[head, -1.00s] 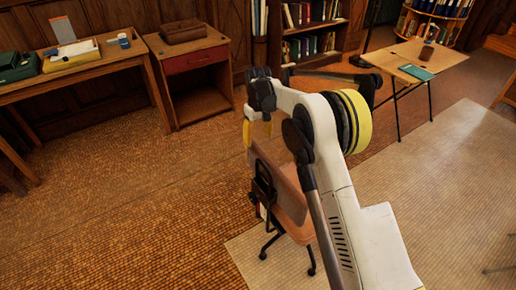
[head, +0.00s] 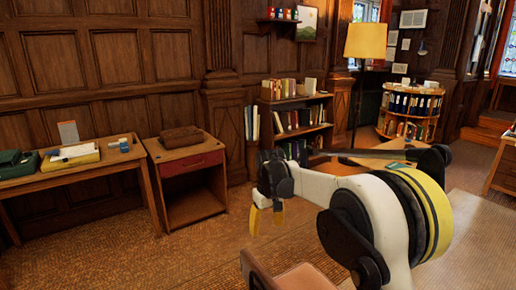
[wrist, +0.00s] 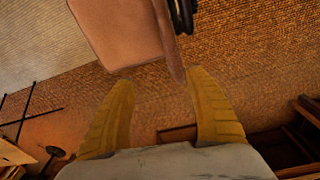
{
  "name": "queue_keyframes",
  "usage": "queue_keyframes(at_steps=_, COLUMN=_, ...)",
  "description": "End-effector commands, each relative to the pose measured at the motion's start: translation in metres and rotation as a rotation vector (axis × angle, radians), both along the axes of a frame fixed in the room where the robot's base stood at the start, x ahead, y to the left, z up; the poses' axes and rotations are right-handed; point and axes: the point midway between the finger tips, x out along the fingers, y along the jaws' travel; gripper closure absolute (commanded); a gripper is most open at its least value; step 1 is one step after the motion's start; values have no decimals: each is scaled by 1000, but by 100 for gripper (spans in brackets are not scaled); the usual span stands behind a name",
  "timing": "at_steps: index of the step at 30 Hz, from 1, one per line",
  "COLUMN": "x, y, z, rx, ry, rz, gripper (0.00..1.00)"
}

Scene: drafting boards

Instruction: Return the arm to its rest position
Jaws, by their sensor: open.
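My gripper (head: 265,220) hangs from my white and yellow arm near the middle of the head view, its yellow fingers pointing down. In the wrist view my gripper (wrist: 160,105) shows two yellow fingers spread apart with nothing between them. It is open and empty. A brown chair (head: 300,277) stands below and in front of the gripper; the seat and back also show at the top of the wrist view (wrist: 118,30). The fingers appear apart from the chair.
A desk (head: 80,176) with a green box and yellow folder stands at the left. A small cabinet (head: 190,160) holds a brown bag (head: 181,137). Bookshelves (head: 297,125) and a floor lamp (head: 366,42) stand behind. The floor between the cabinet and chair is clear.

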Motion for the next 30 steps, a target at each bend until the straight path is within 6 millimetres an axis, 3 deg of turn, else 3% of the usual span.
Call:
queue_keyframes(at_steps=1, x=-15, y=-13, z=22, rx=7, ry=-23, rz=-23, gripper=37)
queue_keyframes(at_steps=6, x=-68, y=-52, z=81, rx=33, ry=-111, rz=-108, gripper=37)
queue_keyframes(at_steps=13, x=-158, y=-99, z=126, rx=68, ry=-229, rz=-219, gripper=37)
queue_keyframes(at_steps=18, x=-230, y=-127, z=132, rx=93, ry=-316, rz=-301, gripper=37)
queue_keyframes(at_steps=24, x=-304, y=-151, z=112, rx=122, ry=-415, rz=-387, gripper=37)
queue_keyframes(at_steps=30, x=-344, y=-161, z=88, rx=140, ry=-477, rz=-439, gripper=37)
